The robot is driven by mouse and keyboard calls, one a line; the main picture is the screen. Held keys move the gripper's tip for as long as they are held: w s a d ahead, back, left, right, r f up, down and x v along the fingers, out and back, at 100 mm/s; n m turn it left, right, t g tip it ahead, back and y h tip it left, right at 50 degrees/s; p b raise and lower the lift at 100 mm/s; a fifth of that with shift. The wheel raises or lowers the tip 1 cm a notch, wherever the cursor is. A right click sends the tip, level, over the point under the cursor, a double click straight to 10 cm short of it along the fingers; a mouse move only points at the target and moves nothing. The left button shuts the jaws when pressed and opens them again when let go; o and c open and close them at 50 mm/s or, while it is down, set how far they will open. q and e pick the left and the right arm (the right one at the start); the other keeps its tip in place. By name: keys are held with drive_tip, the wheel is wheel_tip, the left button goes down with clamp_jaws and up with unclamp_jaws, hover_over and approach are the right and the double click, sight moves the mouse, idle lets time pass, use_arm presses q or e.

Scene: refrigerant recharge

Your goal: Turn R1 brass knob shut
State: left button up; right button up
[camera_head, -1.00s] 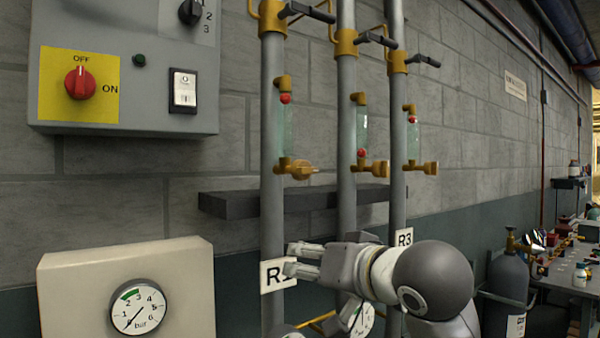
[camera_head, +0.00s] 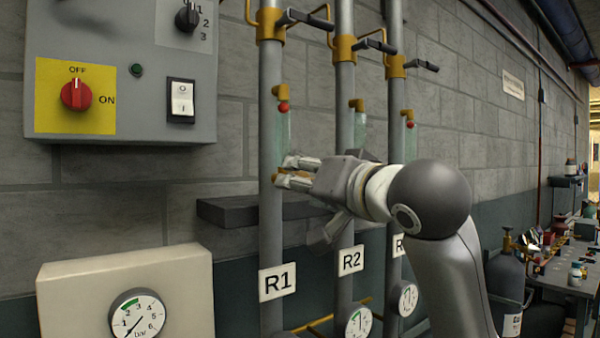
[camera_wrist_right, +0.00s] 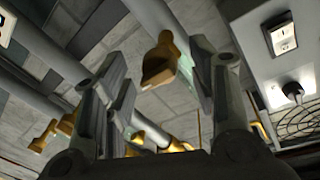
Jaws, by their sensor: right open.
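The R1 pipe (camera_head: 272,225) is the leftmost of three grey pipes and carries a white R1 label. Its sight glass with a red ball (camera_head: 283,107) shows above my right gripper (camera_head: 290,171). My right gripper points left at the pipe, at the height of the R1 brass knob, and covers most of that knob in the head view. In the right wrist view the brass knob (camera_wrist_right: 160,62) appears between the two spread fingers of my right gripper (camera_wrist_right: 168,75). I see no finger closed on it. My left gripper is not in view.
The R2 pipe (camera_head: 345,225) and R3 pipe stand close to the right, partly behind my right arm. A dark ledge (camera_head: 235,211) runs behind the pipes. A control box (camera_head: 130,60) hangs upper left, with a gauge panel (camera_head: 80,300) below.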

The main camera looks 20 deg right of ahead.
drive_tip(key=shift+w+a+p, duration=0.25)
drive_tip(key=shift+w+p, duration=0.05)
drive_tip(key=shift+w, duration=1)
drive_tip(key=c, duration=1)
drive_tip(key=shift+o, duration=0.2)
